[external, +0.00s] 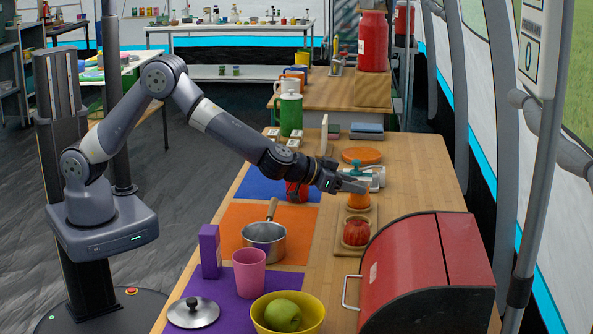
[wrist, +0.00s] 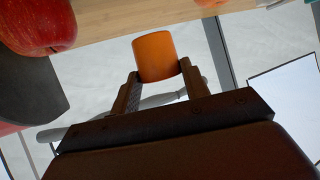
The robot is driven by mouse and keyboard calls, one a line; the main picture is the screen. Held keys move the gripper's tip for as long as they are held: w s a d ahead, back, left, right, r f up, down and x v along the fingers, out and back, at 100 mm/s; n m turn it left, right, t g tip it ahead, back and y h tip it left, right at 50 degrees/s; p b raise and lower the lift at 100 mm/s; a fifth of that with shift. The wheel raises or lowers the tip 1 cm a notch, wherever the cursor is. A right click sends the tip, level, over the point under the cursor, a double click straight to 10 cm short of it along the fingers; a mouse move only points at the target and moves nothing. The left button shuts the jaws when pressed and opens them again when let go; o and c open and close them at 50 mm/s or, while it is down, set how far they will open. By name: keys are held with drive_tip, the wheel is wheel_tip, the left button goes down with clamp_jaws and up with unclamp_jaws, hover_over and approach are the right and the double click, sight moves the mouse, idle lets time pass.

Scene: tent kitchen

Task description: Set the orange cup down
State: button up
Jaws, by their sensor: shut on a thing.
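The orange cup (external: 358,200) is at the tip of my gripper (external: 352,187), at the right of the wooden counter. In the wrist view the cup (wrist: 155,56) sits between the two fingers of my gripper (wrist: 160,80), which are shut on it. A small wooden board (external: 371,214) lies below the cup in the external view. I cannot tell whether the cup touches the board.
A red apple (external: 356,232) sits on another small board just in front. A red bread box (external: 430,265) stands at the front right. A saucepan (external: 264,238), a pink cup (external: 249,270) and a yellow bowl (external: 262,318) stand to the left. An orange disc (external: 361,155) lies behind.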

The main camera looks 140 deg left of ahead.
wheel_tip(320, 180, down, 6)
drive_tip(key=shift+f+b, duration=0.25)
drive_tip(key=shift+b, duration=0.95)
drive_tip(key=o, duration=1)
drive_tip(key=shift+f, duration=0.15)
drive_tip(key=shift+c, duration=0.2)
drive_tip(key=shift+d+r, duration=0.1)
drive_tip(key=shift+r, duration=0.15)
drive_tip(key=shift+s+d+r+p, duration=0.2)
drive_tip(key=shift+s+d+r, duration=0.1)
drive_tip(key=shift+d+r, duration=0.35)
drive_tip(key=shift+s+d+r+p, duration=0.2)
drive_tip(key=shift+s+d+r, duration=0.05)
drive_tip(key=shift+d+r, duration=0.3)
wheel_tip(320, 180, up, 6)
drive_tip(key=p, duration=0.2)
drive_tip(key=shift+f+p, duration=0.2)
drive_tip(key=shift+p, duration=0.1)
